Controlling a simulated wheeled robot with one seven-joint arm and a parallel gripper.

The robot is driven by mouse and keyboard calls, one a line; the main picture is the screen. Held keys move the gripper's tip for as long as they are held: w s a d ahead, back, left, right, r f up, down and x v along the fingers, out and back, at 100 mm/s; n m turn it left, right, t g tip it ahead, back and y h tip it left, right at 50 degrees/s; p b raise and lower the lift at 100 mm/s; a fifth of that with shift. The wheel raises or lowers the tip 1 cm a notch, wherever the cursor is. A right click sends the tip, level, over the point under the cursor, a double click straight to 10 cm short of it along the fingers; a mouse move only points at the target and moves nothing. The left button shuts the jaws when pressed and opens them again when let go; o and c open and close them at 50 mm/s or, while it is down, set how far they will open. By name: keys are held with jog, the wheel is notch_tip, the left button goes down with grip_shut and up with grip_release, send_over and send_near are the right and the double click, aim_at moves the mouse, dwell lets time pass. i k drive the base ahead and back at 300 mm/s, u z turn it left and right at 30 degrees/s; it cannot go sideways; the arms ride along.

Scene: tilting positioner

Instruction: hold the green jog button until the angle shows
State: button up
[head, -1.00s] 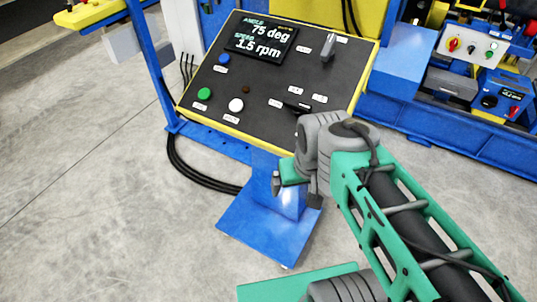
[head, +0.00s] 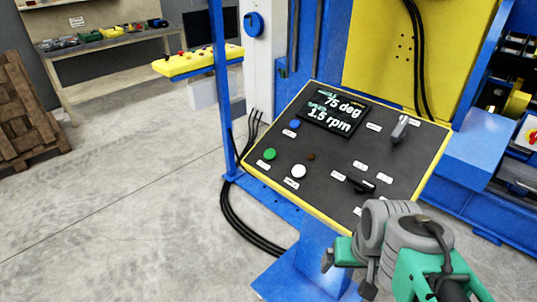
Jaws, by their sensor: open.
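The control panel (head: 330,163) is a dark sloped plate with a yellow rim on a blue stand. The green jog button (head: 269,154) is at its lower left, with a white button (head: 298,171) to its right and a blue button (head: 295,124) above. The display (head: 333,112) reads 75 deg and 1.5 rpm. My gripper (head: 346,258) shows only in part below the panel's lower edge, beside my grey wrist. It is apart from the green button, which nothing covers. The fingertips are hard to make out.
A black selector handle (head: 360,185) and a grey lever (head: 399,129) stick up from the panel's right half. A blue post (head: 219,90) rises left of the panel, carrying a yellow box (head: 198,62). Black cables (head: 236,222) loop on the floor. Open floor lies to the left.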

aim_at(270, 153)
jog(key=u, duration=0.05)
jog(key=k, duration=0.65)
jog(key=u, duration=0.65)
jog(key=i, duration=0.8)
jog(key=u, duration=1.1)
jog(key=i, duration=0.75)
jog(key=u, duration=0.15)
